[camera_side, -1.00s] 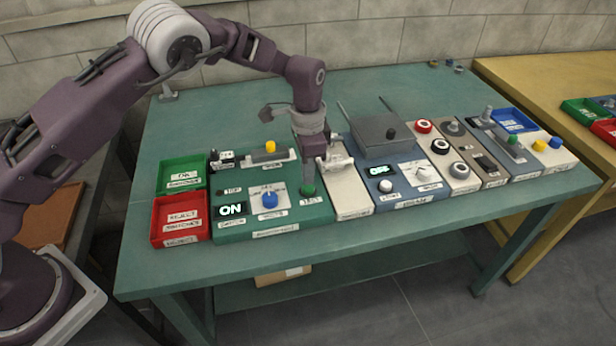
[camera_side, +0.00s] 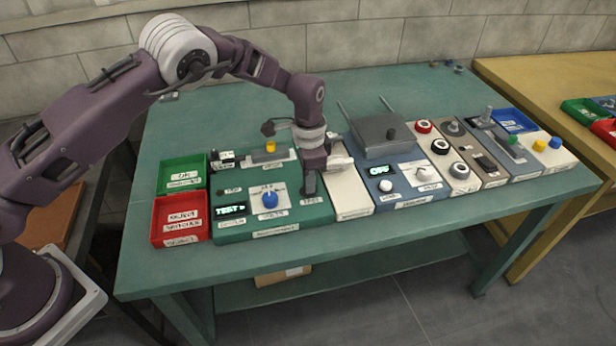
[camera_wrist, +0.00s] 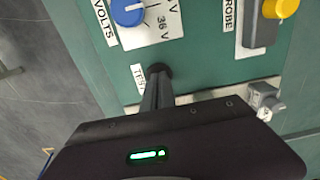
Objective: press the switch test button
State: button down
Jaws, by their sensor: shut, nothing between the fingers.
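The green switch-test panel (camera_side: 285,214) sits at the left of the row, and its display (camera_side: 230,210) reads TEST. My gripper (camera_side: 309,191) is shut and empty, pointing down with its fingertips at the test button's spot at the panel's right front. The green button top is hidden by the fingers. In the wrist view my fingertips (camera_wrist: 157,84) meet a dark round rim (camera_wrist: 158,71) beside the partly covered TEST label (camera_wrist: 138,78). The blue volts knob (camera_side: 270,199) stands left of the fingers.
Green (camera_side: 182,172) and red (camera_side: 180,218) bins stand to the left. A white module (camera_side: 348,192) and a blue-grey module reading OFF (camera_side: 400,185) stand close on the right.

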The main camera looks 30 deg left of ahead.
jog(key=shift+s+a+f, duration=0.1)
jog(key=shift+s+f, duration=0.15)
jog(key=shift+s, duration=0.05)
notch_tip(320, 180, up, 15)
jog(key=shift+w+f, duration=0.2)
jog(key=shift+w, duration=0.05)
